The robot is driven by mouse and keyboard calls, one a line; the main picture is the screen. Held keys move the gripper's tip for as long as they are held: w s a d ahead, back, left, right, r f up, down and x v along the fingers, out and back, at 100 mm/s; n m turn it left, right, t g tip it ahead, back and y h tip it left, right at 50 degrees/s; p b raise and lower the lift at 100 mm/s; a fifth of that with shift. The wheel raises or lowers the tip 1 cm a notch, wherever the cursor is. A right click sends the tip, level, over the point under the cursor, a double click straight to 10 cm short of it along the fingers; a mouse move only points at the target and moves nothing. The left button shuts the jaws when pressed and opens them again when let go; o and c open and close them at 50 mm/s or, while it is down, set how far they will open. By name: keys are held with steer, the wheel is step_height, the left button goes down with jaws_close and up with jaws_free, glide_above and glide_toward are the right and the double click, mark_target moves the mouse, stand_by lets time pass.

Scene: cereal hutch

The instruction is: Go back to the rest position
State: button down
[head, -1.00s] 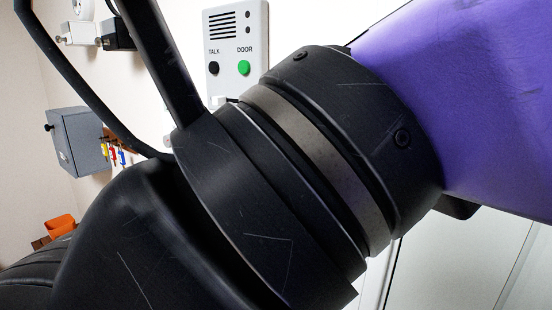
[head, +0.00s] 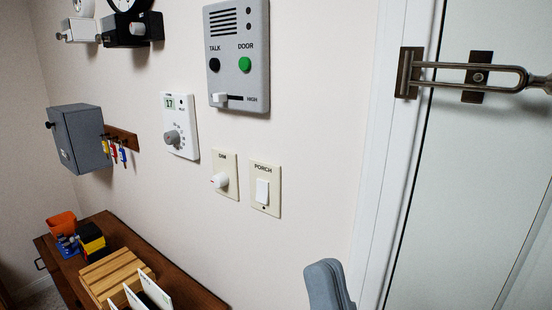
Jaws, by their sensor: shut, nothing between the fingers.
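My gripper is not to be seen in the head view, and my arm no longer fills the picture. A blue-grey rounded piece (head: 329,286) stands up at the bottom edge, right of the middle. I cannot tell what it belongs to.
The wall carries an intercom panel (head: 255,75), a thermostat (head: 184,146), a dimmer (head: 229,163), a porch switch (head: 272,180) and a grey key box (head: 72,140). A white door (head: 470,190) with a metal latch (head: 455,73) is at right. A wooden cabinet (head: 185,285) bears several items at lower left.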

steer(key=s+d+f+n+g+h, duration=0.1)
steer(key=d+f+n+g, duration=0.3)
steer(key=f, duration=0.9)
steer(key=s+d+f+m+g+h, duration=0.2)
steer(key=s+d+f+g+h, duration=0.2)
steer(key=s+f, duration=0.5)
steer(key=s+d+f+m+g+h, duration=0.2)
steer(key=s+d+f+g+h, duration=0.2)
steer(key=s+d+f, duration=0.3)
step_height(320, 180, down, 4)
steer(key=shift+s+d+f+h, duration=0.1)
steer(key=shift+s+d+h, duration=0.3)
steer(key=shift+s+h, duration=0.55)
steer(key=shift+s+y, duration=0.2)
steer(key=shift+y, duration=0.05)
